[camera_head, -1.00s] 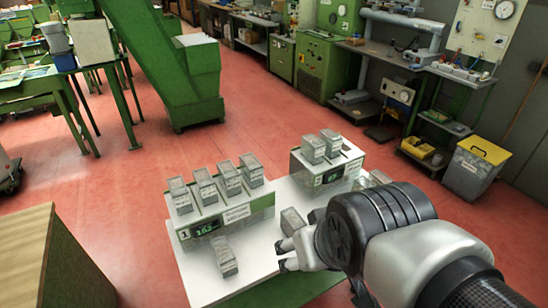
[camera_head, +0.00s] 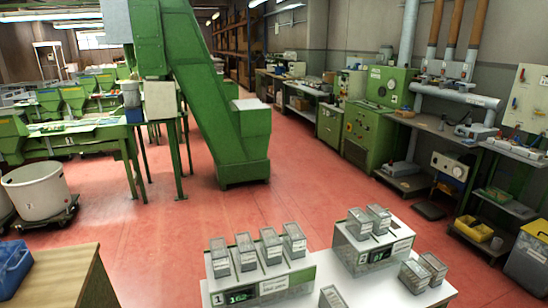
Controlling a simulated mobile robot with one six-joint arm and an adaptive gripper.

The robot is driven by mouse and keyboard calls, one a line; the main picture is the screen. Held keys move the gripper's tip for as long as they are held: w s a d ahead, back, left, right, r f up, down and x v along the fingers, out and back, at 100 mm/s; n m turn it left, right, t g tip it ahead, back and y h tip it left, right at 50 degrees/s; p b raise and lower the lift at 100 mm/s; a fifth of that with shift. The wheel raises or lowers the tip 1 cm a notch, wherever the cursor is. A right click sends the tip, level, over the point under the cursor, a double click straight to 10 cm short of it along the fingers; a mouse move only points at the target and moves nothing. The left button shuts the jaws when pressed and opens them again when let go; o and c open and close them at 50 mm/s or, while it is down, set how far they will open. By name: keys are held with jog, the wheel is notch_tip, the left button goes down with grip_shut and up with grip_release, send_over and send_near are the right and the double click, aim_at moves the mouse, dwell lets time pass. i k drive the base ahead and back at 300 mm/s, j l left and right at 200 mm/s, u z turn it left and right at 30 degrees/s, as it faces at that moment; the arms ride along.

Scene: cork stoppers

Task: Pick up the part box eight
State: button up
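Several small grey part boxes stand on and around two white-and-green display units on a white table (camera_head: 385,294). A row of them, with one at the right end (camera_head: 294,241), stands on the left unit (camera_head: 262,288), marked 1. Two boxes (camera_head: 359,224) stand on the right unit (camera_head: 374,252). Two more (camera_head: 414,276) are on the table at the right, and one (camera_head: 332,297) is cut off by the bottom edge. I cannot read any box's number, so I cannot tell which is box eight. My gripper is out of view.
A wooden-topped cabinet (camera_head: 50,280) with a blue bin (camera_head: 14,268) is at the lower left. A green conveyor machine (camera_head: 232,140) stands behind. A white tub (camera_head: 38,191) is at the left. Red floor (camera_head: 300,175) lies open between the table and the machines.

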aim_at(245, 251)
jog(key=j+z, duration=0.15)
jog(key=j, duration=0.4)
jog(key=k+j+z, duration=0.15)
jog(key=j, duration=0.35)
jog(key=i+j+z, duration=0.15)
jog(key=j, duration=0.2)
jog(key=i+j+z, duration=0.2)
jog(key=j, duration=0.2)
jog(key=i+j+z, duration=0.15)
jog(key=j, duration=0.25)
jog(key=i+j+z, duration=0.15)
jog(key=j, duration=0.25)
